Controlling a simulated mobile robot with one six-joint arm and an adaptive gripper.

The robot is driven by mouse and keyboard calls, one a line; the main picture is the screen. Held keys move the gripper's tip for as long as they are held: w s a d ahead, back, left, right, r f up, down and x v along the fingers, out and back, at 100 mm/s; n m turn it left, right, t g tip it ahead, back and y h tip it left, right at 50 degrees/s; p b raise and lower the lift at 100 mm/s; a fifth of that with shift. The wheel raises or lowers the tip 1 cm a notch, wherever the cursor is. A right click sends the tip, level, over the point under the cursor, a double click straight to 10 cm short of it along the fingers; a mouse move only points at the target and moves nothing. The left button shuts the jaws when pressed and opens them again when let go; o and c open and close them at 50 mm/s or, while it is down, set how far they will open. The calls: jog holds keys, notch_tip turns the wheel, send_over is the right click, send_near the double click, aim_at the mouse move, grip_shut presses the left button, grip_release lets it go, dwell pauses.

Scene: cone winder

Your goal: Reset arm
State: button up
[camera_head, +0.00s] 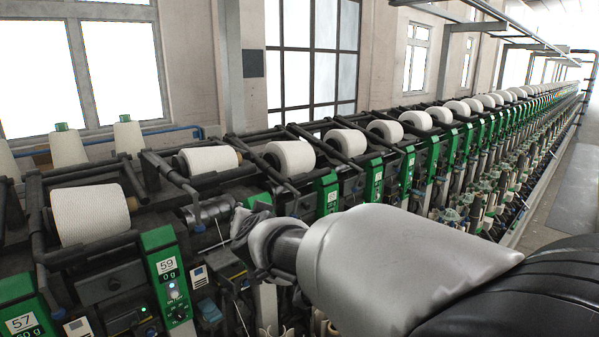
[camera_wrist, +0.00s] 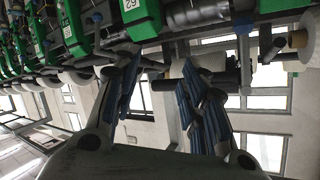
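My gripper (camera_head: 250,222) is in front of the winder, at the end of my grey-sleeved arm, close to a bare metal drum (camera_head: 208,211) at one winding position. In the wrist view, which looks upside down, its two blue-padded fingers (camera_wrist: 162,65) are spread apart with nothing held between them. In the head view the fingers are small and partly hidden by the wrist. The cone winder (camera_head: 160,262) is a long row of green units, two of them labelled 57 and 59.
White yarn cones (camera_head: 90,215) sit along the winder, and others (camera_head: 293,157) follow toward the back. Several cones on green-tipped tubes (camera_head: 68,148) stand behind it. Dark bars and arms surround my gripper. The aisle floor (camera_head: 577,190) at right looks clear.

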jog(key=s+d+f+g+h+b, duration=0.1)
jog(key=s+d+f+g, duration=0.2)
jog(key=s+d+f, duration=0.2)
jog(key=s+d+f+n+g+h+b, duration=0.1)
jog(key=s+d+f+g, duration=0.2)
jog(key=s+d, duration=0.8)
jog(key=s+d+f+g+h+b, duration=0.1)
jog(key=s+d+f, duration=0.6)
jog(key=s, duration=1.4)
jog(key=shift+d+f+g+h+b, duration=0.3)
jog(key=shift+d+g+b, duration=0.15)
jog(key=shift+d+g, duration=0.35)
jog(key=shift+o, duration=0.5)
jog(key=shift+a, duration=0.2)
